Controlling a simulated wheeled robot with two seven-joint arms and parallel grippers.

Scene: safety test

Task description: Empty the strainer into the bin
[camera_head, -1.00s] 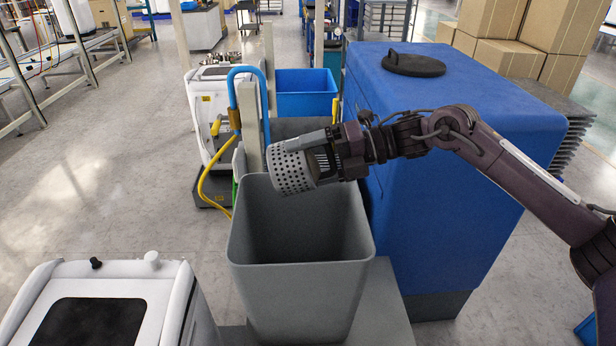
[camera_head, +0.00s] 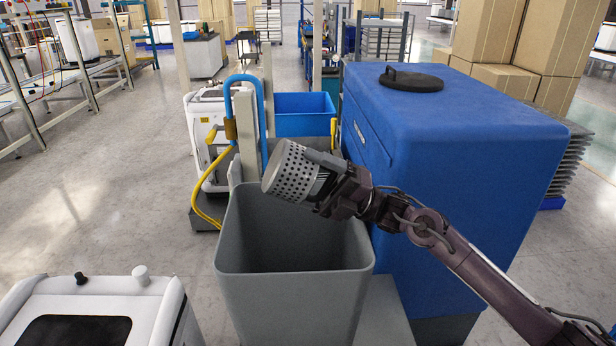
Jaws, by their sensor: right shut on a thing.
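The strainer (camera_head: 287,173) is a light grey cup with rows of round holes. My right gripper (camera_head: 325,187) is shut on it and holds it above the far right part of the bin's opening. The strainer is tilted, with its closed-looking end toward the upper left. Its contents, if any, are hidden. The bin (camera_head: 292,300) is a tall grey open container at the middle front. Its inside looks dark, and its bottom is hidden. My left gripper is not in view.
A large blue cabinet (camera_head: 450,150) with a black round lid (camera_head: 411,80) stands right of the bin. A post with a blue pipe (camera_head: 235,88) and yellow hose (camera_head: 204,208) stands behind. A white machine (camera_head: 100,305) is at the front left. Open floor lies left.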

